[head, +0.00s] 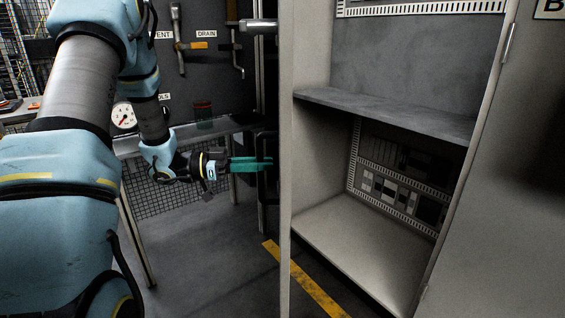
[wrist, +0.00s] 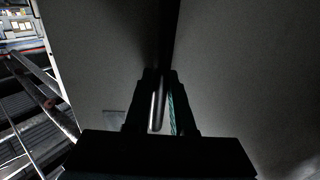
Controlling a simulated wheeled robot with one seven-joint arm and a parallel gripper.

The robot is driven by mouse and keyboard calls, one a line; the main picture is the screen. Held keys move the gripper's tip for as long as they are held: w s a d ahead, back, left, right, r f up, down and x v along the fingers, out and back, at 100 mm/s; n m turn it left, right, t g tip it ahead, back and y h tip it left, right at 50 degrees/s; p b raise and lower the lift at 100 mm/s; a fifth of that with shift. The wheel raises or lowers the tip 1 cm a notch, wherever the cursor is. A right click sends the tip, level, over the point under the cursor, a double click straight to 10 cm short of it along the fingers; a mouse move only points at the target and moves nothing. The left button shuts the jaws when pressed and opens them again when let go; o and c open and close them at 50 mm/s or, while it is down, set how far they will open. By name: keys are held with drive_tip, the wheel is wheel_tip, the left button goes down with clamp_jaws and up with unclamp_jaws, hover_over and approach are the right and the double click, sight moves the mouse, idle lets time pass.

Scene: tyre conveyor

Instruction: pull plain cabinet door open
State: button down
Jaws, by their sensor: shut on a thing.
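The tall pale cabinet stands open in the head view, its grey inner shelf (head: 395,112) in sight. The plain door (head: 285,190) shows nearly edge-on as a pale upright strip left of the opening. In the wrist view the door's grey face (wrist: 95,65) fills most of the picture. My gripper (head: 262,163), with teal fingers, is left of the door. It is shut on the upright bar handle (wrist: 156,105), which shows between the dark fingers in the wrist view. The fingers hide part of the handle.
A bench (head: 180,138) with a red-and-green cup is behind my arm, below hung tools. Yellow tape (head: 310,285) marks the grey floor.

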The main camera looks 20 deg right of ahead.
drive_tip(key=shift+w+a, duration=0.1)
drive_tip(key=shift+a, duration=0.25)
drive_tip(key=c, duration=0.8)
unclamp_jaws()
drive_tip(key=shift+o, duration=0.2)
drive_tip(key=v, duration=1)
drive_tip(key=shift+w+a+b, duration=0.15)
drive_tip(key=shift+a+b, duration=0.2)
drive_tip(key=shift+b, duration=0.1)
